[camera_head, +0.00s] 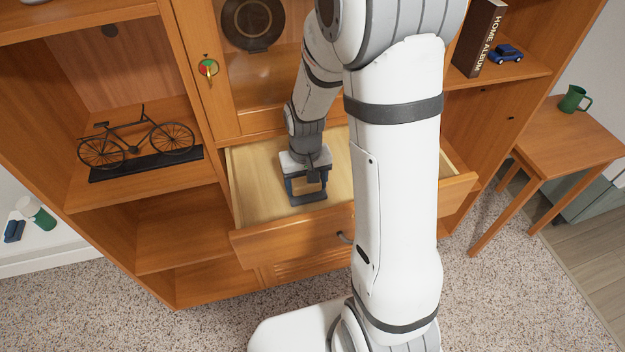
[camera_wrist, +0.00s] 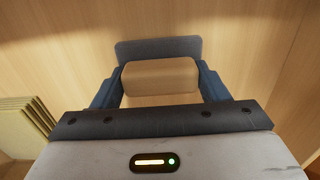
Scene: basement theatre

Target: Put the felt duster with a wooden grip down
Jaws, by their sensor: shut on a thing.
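The felt duster (camera_wrist: 160,76) shows in the wrist view as a pale wooden grip on a dark grey-blue felt pad. My gripper (camera_wrist: 157,88) is shut on the wooden grip, with a blue finger at each side. In the head view, my gripper (camera_head: 306,184) points down inside the open drawer (camera_head: 262,192). The duster's dark felt pad (camera_head: 308,199) shows below the fingers, low over or on the drawer's pale floor. I cannot tell whether it touches the floor.
The drawer's front panel (camera_head: 292,236) is close to the gripper. In the wrist view, a yellowish stack (camera_wrist: 24,118) lies at the left. My arm hides the drawer's right part. A bicycle model (camera_head: 138,140) stands on the left shelf, and a side table (camera_head: 565,140) with a green mug (camera_head: 573,100) stands right.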

